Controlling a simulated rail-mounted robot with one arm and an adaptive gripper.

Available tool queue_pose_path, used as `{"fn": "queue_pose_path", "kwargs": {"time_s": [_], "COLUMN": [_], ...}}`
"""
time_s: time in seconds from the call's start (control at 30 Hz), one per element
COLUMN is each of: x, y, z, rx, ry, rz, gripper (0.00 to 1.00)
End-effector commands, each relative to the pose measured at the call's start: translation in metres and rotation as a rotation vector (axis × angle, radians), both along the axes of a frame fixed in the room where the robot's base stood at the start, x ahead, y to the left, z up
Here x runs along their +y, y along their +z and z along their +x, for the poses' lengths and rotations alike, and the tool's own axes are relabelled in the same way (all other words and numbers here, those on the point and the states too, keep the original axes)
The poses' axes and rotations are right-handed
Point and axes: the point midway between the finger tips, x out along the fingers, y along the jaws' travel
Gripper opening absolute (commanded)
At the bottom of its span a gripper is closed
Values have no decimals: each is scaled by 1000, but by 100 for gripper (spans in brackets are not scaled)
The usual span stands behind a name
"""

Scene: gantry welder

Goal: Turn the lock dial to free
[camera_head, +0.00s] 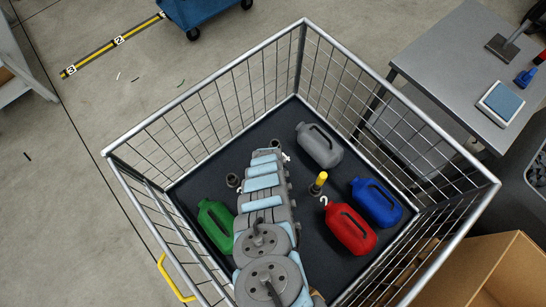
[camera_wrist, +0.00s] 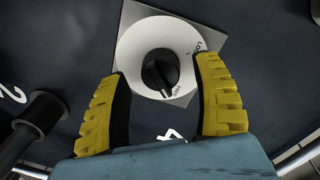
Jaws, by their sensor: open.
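The lock dial is a white disc (camera_wrist: 133,47) on a grey square plate (camera_wrist: 210,38), with a black round knob (camera_wrist: 158,72) at its centre. Small lettering, seemingly LOCK, is at the disc's upper right, and FREE is near its lower right edge. A pale mark on the knob points downward, close to the FREE lettering. My gripper (camera_wrist: 163,67) is open, its yellow ribbed fingers on either side of the disc's lower part, with no visible contact on the knob.
A wire-walled cage (camera_head: 304,22) surrounds the dark floor panel. A black cylinder (camera_wrist: 42,112) stands left of the fingers.

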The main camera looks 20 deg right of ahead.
Motion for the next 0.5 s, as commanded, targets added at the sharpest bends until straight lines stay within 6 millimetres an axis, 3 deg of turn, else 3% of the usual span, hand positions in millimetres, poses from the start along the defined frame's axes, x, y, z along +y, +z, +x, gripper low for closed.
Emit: {"fn": "queue_pose_path", "kwargs": {"time_s": [0.5], "x": [4], "y": [24], "z": [2], "rx": [-1], "ry": [-3], "rz": [1], "gripper": [66]}}
